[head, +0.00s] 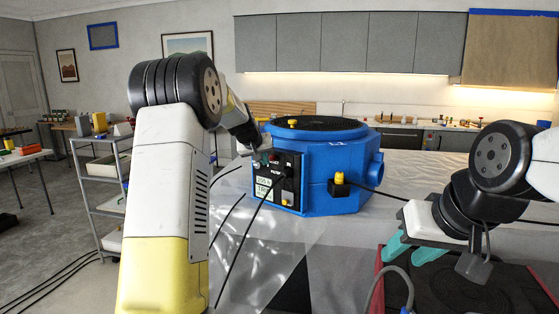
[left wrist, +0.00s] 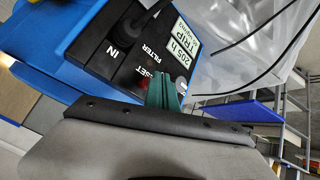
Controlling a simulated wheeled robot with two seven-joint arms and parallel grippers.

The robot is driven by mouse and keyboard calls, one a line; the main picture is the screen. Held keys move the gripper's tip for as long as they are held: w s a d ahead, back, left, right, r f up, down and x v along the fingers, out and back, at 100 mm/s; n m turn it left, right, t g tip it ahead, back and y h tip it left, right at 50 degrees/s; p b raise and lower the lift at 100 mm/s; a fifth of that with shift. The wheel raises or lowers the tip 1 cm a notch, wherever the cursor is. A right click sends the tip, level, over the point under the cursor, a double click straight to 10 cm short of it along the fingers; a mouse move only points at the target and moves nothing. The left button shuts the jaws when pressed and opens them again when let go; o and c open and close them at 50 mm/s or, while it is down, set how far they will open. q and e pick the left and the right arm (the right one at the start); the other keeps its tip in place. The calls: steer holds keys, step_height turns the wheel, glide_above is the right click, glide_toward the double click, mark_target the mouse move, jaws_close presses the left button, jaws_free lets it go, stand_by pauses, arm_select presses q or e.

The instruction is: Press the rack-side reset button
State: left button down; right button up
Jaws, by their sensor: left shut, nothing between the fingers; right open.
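The blue machine (head: 335,165) stands on the far part of the table, with a black control panel (head: 278,178) on its left face. In the left wrist view the panel (left wrist: 130,52) carries the words IN, FILTER and RESET and a small display (left wrist: 188,52) reading TRIP. My left gripper (head: 262,157) is shut and empty at the panel's upper part. Its green fingertips (left wrist: 162,90) cover the spot beside the RESET label, so the button is mostly hidden and I cannot tell whether they touch it. My right gripper (head: 412,250) is open, at the lower right, away from the machine.
Clear plastic sheeting (head: 235,225) covers the table front. A black cable (head: 243,240) runs from the panel. A dark round-marked pad (head: 480,292) lies below my right gripper. A wheeled shelf rack (head: 100,200) stands at left.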

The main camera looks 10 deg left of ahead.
arm_select(q)
steer(key=shift+w+d, duration=0.1)
steer(key=shift+w, duration=0.15)
steer(key=shift+w+d, duration=0.2)
steer(key=shift+w, duration=0.25)
stand_by(0.7)
steer(key=shift+s, duration=0.15)
steer(key=shift+s+a, duration=0.4)
steer(key=shift+s, duration=0.3)
steer(key=s, duration=0.1)
steer(key=s+a, duration=0.1)
steer(key=s, duration=0.1)
steer(key=s+a, duration=0.1)
steer(key=shift+s+a, duration=0.1)
steer(key=shift+s, duration=0.15)
stand_by(0.7)
